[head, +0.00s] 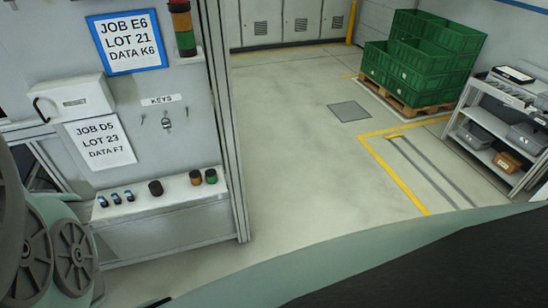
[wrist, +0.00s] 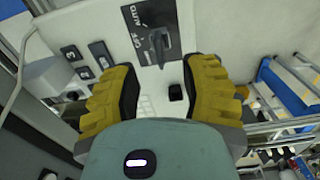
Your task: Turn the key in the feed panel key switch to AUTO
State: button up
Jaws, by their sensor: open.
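The key switch plate (wrist: 132,27) shows in the wrist view at the top middle, a dark plate marked AUTO and OFF. A grey key (wrist: 159,44) stands up from it; which mark it points at I cannot tell for sure. My gripper (wrist: 160,84) has two yellow ribbed fingers spread wide. They lie below the key in the picture, one on either side, with the key apart from both. The switch cannot be made out in the head view, and my gripper's fingers do not show there.
Numbered switches (wrist: 99,53) sit left of the plate, and a small black square (wrist: 175,92) lies between the fingers. In the head view, a ledge (head: 160,197) carries buttons below a hanging key (head: 166,124). Green crates (head: 420,60) stand far right; the middle floor is clear.

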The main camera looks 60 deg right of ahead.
jog(key=shift+f+p, duration=0.4)
jog(key=shift+f, duration=2.25)
jog(key=shift+o, duration=0.5)
grip_shut()
